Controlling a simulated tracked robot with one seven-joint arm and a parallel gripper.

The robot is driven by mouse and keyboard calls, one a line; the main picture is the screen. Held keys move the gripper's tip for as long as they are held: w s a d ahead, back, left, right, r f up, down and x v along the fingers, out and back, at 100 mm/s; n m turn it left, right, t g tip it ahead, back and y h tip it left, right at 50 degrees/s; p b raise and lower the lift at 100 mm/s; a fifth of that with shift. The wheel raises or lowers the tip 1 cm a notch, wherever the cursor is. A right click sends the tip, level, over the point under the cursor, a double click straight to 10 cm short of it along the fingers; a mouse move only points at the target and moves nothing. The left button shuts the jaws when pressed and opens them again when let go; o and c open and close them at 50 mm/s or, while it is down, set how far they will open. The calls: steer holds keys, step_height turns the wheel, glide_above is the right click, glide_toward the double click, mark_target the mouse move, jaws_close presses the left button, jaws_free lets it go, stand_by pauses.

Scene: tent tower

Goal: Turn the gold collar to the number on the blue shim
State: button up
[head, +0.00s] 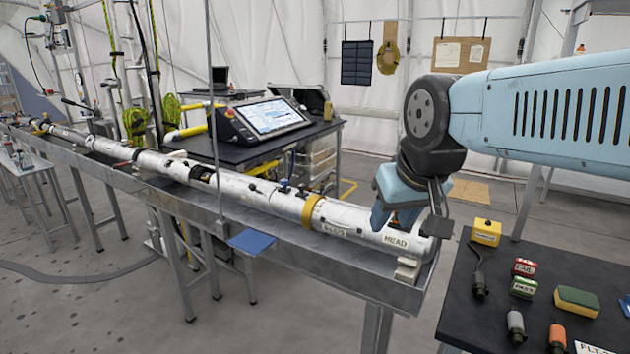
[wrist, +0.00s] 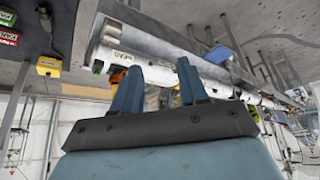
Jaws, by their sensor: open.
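The gold collar (head: 309,210) is a band around the long white tube (head: 255,190), a little left of the part labelled HEAD. No number on it is readable from here. A flat blue piece (head: 252,241) sits at the trough's near edge; I cannot tell if it is the shim, and no number shows on it. My gripper (head: 390,217) is over the tube's HEAD end, right of the collar and apart from it. In the wrist view my gripper (wrist: 158,64) is open with nothing between its fingers. An orange-gold patch there is partly hidden by the left finger.
The tube lies in a long metal trough (head: 340,255). A black table (head: 470,325) at the right holds a yellow box (head: 486,232), red and green labelled blocks, a sponge (head: 577,301) and cabled tools. A console screen (head: 270,116) stands behind the tube.

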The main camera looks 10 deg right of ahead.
steer(key=shift+w, duration=0.1)
steer(key=w+d+r+m+g+y, duration=0.1)
steer(key=w+r, duration=0.1)
steer(key=w, duration=0.9)
steer(key=w+d+r+m+g, duration=0.1)
steer(key=w+r, duration=0.1)
steer(key=w, duration=0.9)
steer(key=w+d+r+m+g+y, duration=0.1)
steer(key=w+r+g, duration=0.1)
steer(key=w, duration=0.9)
steer(key=w+f+m, duration=0.1)
steer(key=w+f, duration=0.5)
steer(key=w, duration=0.6)
steer(key=shift+g, duration=0.4)
steer(key=f, duration=0.4)
steer(key=a+f, duration=0.1)
steer(key=f, duration=0.3)
steer(key=a+f, duration=0.1)
steer(key=f, duration=0.4)
steer(key=shift+w+a, duration=0.15)
steer(key=shift+w, duration=0.2)
jaws_close()
